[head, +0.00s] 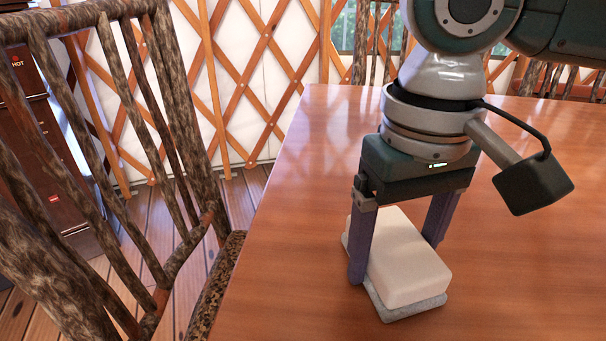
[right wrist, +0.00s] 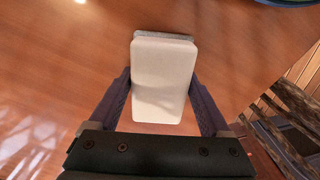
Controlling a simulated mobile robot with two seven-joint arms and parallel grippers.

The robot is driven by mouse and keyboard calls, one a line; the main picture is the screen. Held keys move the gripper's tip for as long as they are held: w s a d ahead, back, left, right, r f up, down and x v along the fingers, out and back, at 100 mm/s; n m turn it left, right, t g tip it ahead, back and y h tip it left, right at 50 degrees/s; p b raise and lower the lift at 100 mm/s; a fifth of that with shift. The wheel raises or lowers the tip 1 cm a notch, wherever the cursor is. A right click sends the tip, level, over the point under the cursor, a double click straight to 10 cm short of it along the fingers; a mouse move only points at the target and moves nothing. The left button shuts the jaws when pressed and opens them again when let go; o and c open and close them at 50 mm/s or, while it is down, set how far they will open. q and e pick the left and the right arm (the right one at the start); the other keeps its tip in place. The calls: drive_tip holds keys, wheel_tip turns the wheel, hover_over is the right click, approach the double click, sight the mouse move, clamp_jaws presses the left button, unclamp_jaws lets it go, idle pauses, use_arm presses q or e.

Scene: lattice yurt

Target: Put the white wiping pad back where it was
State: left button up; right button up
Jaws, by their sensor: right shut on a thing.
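The white wiping pad (head: 412,272) is a cream-white block on a thin grey base layer, at the table's near left part in the head view. My right gripper (head: 394,262) points down, with one purple finger on each long side of the pad, shut on it. In the right wrist view the pad (right wrist: 162,85) lies between the two fingers, and its grey layer shows at the far end. The pad is at or very close to the tabletop; I cannot tell whether it touches. My left gripper is not in view.
The glossy wooden table (head: 310,190) is bare around the pad. A rough branch chair (head: 150,130) stands at its left edge. More chairs are behind. Part of a bluish round thing (right wrist: 285,2) shows at the right wrist view's top edge.

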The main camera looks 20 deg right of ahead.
sight(396, 242)
drive_tip(key=o, duration=1.1)
drive_tip(key=shift+o, duration=0.2)
drive_tip(key=shift+r, duration=0.3)
wheel_tip(396, 242, up, 12)
drive_tip(key=p, duration=0.4)
drive_tip(key=shift+f+p, duration=0.15)
drive_tip(key=shift+p, duration=0.2)
